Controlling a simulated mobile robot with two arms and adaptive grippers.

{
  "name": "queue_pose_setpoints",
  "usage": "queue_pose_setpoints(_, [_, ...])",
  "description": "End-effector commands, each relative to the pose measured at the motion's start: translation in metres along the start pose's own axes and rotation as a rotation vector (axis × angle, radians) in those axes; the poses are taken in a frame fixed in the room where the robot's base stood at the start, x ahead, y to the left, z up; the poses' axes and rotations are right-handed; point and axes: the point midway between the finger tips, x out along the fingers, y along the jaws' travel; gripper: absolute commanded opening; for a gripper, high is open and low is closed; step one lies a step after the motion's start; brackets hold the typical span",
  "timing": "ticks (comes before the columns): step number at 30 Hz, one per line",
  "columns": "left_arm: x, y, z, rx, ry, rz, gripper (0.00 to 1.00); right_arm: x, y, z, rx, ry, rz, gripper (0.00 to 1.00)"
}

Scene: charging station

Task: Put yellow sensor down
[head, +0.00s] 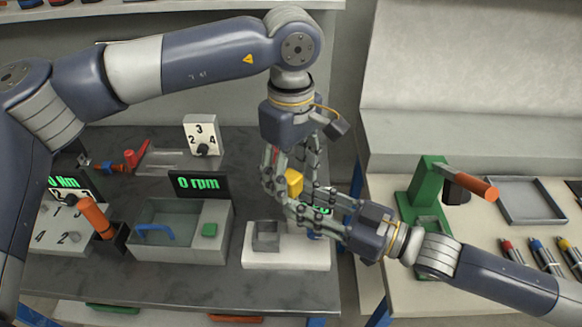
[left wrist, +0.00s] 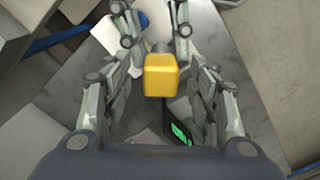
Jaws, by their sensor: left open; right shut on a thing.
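The yellow sensor (head: 294,183) is a small block between my two grippers above the table, partly hidden by fingers. In the left wrist view, the yellow sensor (left wrist: 161,76) shows its yellow face, with a grey part behind it. My right gripper (head: 300,197) is shut on it from the right; its fingers also reach in from the top of the left wrist view. My left gripper (head: 290,180) points down from above, open, with its fingers on either side of the sensor.
A grey bin (head: 165,250) and a 0 rpm display (head: 200,184) are to the left. A green press (head: 430,185) and an empty tray (head: 532,200) stand on the right bench.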

Motion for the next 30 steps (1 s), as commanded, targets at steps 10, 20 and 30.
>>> queue_pose_setpoints(10, [0.000, 0.000, 0.000, 0.000, 0.000, 0.000, 0.06, 0.000, 0.000, 0.000, 0.000, 0.001, 0.000, 0.00])
queue_pose_setpoints(20, [-0.001, 0.000, 0.000, 0.000, 0.000, 0.000, 0.05, 0.000, 0.000, 0.000, 0.000, 0.000, 0.000, 0.54])
queue_pose_setpoints(30, [-0.001, 0.000, 0.000, 0.000, 0.000, 0.000, 0.05, -0.017, 0.001, 0.001, 0.000, -0.003, 0.003, 0.54])
